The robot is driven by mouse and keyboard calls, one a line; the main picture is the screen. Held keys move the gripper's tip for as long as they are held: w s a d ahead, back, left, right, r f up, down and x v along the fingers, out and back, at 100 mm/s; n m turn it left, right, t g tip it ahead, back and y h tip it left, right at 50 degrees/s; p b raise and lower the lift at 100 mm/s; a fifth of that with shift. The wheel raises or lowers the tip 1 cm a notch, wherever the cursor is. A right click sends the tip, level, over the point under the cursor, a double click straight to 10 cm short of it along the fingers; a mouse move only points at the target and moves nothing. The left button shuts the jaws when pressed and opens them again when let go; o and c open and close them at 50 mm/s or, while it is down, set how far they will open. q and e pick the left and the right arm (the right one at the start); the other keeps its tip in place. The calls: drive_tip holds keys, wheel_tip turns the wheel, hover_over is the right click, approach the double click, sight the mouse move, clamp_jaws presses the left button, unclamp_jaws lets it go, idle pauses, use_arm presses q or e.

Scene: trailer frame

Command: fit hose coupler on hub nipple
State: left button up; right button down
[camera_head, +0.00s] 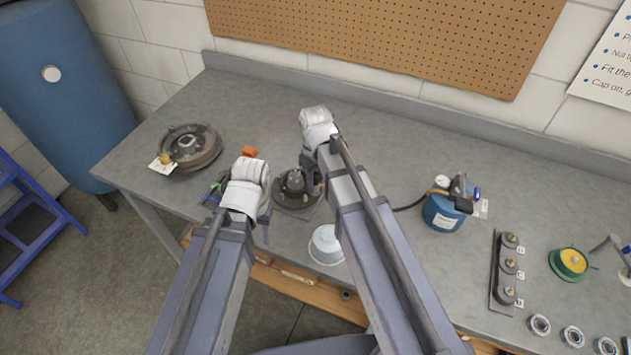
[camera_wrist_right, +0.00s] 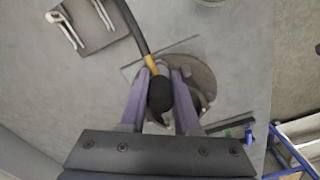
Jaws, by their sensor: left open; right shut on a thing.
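The round dark hub (camera_head: 292,190) sits on a square plate on the bench, partly hidden by my right arm. It also shows in the right wrist view (camera_wrist_right: 204,76), behind the coupler. My right gripper (camera_wrist_right: 162,82) is shut on the black hose coupler (camera_wrist_right: 160,95), which has a brass-coloured band and a black hose (camera_wrist_right: 134,26) running from it. The coupler overlaps the hub in that view; I cannot tell whether it touches the nipple, which is hidden. My left gripper (camera_head: 262,216) is open, left of the hub, mostly hidden by its wrist.
A blue canister (camera_head: 445,212) with the hose stands at the right. A white tub (camera_head: 325,246) is in front of the hub. A brake drum (camera_head: 190,148) lies at the left, an orange block (camera_head: 250,152) behind my left wrist. Bench behind the arms is mostly clear.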

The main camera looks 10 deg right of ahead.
drive_tip(key=shift+f+b, duration=0.55)
drive_tip(key=shift+f, duration=0.05)
idle(1.4)
drive_tip(key=c, duration=0.6)
unclamp_jaws()
drive_tip(key=o, duration=0.3)
drive_tip(key=shift+s, duration=0.1)
drive_tip(key=shift+a, duration=0.1)
drive_tip(key=shift+c, duration=0.3)
